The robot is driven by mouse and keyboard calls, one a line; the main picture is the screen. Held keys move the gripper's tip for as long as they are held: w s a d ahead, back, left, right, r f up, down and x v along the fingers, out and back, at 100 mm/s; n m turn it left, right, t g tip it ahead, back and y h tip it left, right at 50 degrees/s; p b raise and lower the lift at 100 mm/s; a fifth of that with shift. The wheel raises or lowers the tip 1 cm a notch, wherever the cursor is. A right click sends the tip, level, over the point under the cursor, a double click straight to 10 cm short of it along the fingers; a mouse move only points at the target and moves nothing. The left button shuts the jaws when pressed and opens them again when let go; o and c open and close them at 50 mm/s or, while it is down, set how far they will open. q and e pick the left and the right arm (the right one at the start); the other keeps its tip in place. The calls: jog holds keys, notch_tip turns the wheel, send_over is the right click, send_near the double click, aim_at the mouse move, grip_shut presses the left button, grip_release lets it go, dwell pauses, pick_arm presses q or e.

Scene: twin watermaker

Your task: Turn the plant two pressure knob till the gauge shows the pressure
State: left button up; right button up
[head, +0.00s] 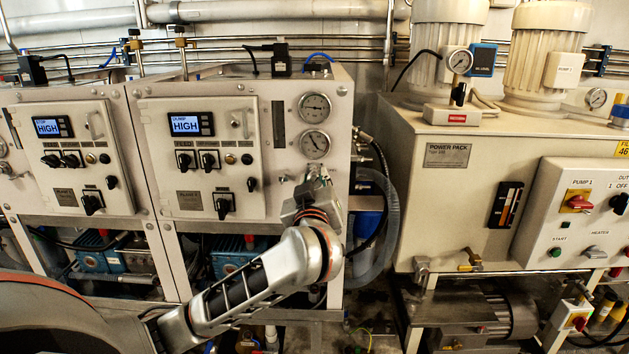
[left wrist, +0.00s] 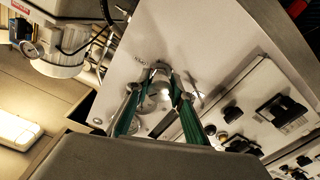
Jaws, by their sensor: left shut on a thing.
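The plant two panel (head: 244,196) is the right one of two white panels in the head view, and its display (head: 191,124) reads HIGH. To its right are two round gauges, an upper one (head: 314,107) and a lower one (head: 314,144); their scales are too small to read. My left gripper (head: 317,182) is against the cabinet face just below the lower gauge. In the left wrist view its two green-padded fingers (left wrist: 161,88) close around a round metal knob (left wrist: 156,96). In the head view the gripper hides the knob. My right gripper is not in view.
The plant one panel (head: 72,162) is at the left, with a similar display. A hydraulic power pack (head: 447,186) stands to the right of the cabinet. Hoses (head: 378,215) hang in the gap between them, close to my arm.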

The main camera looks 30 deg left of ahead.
pick_arm(q)
jog(key=o, duration=1.2)
jog(key=shift+c, duration=0.2)
jog(key=shift+s, duration=0.1)
jog(key=v, duration=1.2)
